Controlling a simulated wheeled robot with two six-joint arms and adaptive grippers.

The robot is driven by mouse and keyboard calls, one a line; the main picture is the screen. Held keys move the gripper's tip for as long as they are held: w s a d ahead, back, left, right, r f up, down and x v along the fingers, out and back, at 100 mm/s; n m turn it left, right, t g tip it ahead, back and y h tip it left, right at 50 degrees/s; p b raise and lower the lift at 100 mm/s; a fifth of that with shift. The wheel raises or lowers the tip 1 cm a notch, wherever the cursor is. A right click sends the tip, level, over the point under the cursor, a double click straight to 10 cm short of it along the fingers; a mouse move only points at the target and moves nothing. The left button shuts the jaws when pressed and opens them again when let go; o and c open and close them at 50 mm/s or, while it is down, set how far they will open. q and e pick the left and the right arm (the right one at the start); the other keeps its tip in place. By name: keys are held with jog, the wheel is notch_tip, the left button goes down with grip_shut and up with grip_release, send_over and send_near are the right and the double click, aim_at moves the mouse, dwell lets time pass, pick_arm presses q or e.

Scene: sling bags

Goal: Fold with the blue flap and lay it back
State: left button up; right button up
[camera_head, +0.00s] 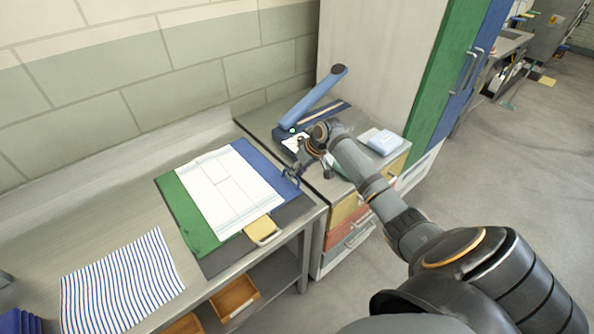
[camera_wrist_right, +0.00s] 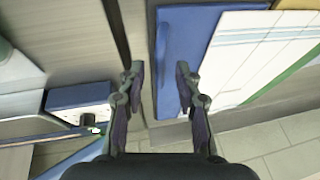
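The folding board lies on the metal bench, with a green flap (camera_head: 185,208) on its left, a blue flap (camera_head: 262,166) on its right and a dark lower panel (camera_head: 222,258) with a yellow handle plate (camera_head: 262,230). A white cloth with thin lines (camera_head: 222,190) lies flat on it. My right gripper (camera_head: 304,167) is just beside that edge. In the right wrist view its fingers (camera_wrist_right: 158,82) are apart and empty, near the blue flap (camera_wrist_right: 187,50). My left gripper is not in view.
A blue-and-white striped cloth (camera_head: 122,284) lies at the bench's left. A device with a raised blue arm (camera_head: 312,98) and a pale blue packet (camera_head: 384,141) sit on the drawer cabinet to the right. A wall stands behind the bench.

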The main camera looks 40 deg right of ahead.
jog(key=shift+f, duration=0.1)
grip_shut()
dwell(0.5)
